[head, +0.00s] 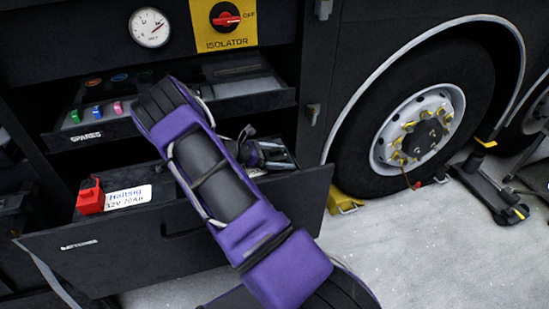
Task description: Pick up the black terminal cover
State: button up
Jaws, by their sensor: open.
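I cannot make out the black terminal cover; my purple arm hides much of the battery drawer, and dark parts there blend together. The open battery drawer (75,247), marked BATTERIES, holds a battery with a white label (128,196) reading 12V 70Ah. A red terminal cover (90,197) sits at its left end. My gripper (277,156) shows partly behind my forearm, over the right part of the drawer. It is open, and I see nothing held in it.
Above is an open SPARES drawer (85,138) with small green, blue and pink pieces. A gauge (150,27) and a red isolator switch (226,17) are above it. At right are a wheel (416,130), a yellow chock (343,202) and a jack (492,190).

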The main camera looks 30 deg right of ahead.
jog(key=shift+s+d+f, duration=0.15)
jog(key=shift+d+f, duration=0.05)
jog(key=shift+d, duration=0.45)
jog(key=shift+c, duration=0.3)
jog(key=c, duration=1.2)
jog(key=shift+r, duration=0.1)
